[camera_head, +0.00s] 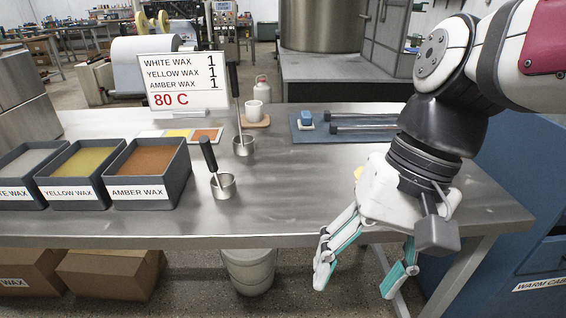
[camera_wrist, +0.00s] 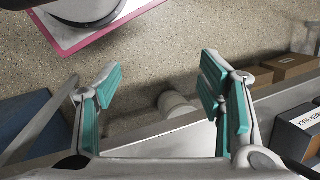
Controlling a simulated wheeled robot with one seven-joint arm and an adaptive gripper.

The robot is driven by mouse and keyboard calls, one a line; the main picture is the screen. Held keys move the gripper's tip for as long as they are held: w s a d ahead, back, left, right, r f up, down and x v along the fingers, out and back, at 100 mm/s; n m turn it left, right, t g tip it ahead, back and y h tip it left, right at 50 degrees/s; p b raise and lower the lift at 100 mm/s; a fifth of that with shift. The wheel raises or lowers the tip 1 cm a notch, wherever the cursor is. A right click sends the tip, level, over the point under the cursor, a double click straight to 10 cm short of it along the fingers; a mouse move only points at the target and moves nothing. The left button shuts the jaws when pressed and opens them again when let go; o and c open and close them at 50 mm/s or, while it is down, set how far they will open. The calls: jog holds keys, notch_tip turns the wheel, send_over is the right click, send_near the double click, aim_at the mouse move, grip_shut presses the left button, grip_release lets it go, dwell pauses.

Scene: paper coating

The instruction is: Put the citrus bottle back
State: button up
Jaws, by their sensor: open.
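My gripper (camera_head: 356,284) hangs at the right, in front of the table's front edge, with its fingers pointing down, spread and empty. In the wrist view, my gripper (camera_wrist: 160,78) has a wide gap between its teal-padded fingers, with the floor and a pale bucket beyond.
The steel table (camera_head: 290,205) has clear room in its middle. Trays of white (camera_head: 25,172), yellow (camera_head: 82,170) and amber wax (camera_head: 148,170) stand left. Two ladle cups (camera_head: 223,187) (camera_head: 244,146) stand near them. A white cup (camera_head: 254,112) and a blue mat (camera_head: 340,138) are behind.

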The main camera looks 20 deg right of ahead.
jog(key=s+d+n+h, duration=0.1)
jog(key=s+d+n+t+h, duration=0.1)
jog(key=n, duration=0.1)
jog(key=s+n+h, duration=0.1)
jog(key=n, duration=0.1)
jog(key=shift+s+d+f+h, duration=0.35)
jog(key=shift+d+h, duration=0.05)
notch_tip(320, 180, up, 20)
jog(key=t+p, duration=0.3)
jog(key=p, duration=1.5)
jog(key=shift+a+t, duration=0.2)
jog(key=shift+t, duration=0.2)
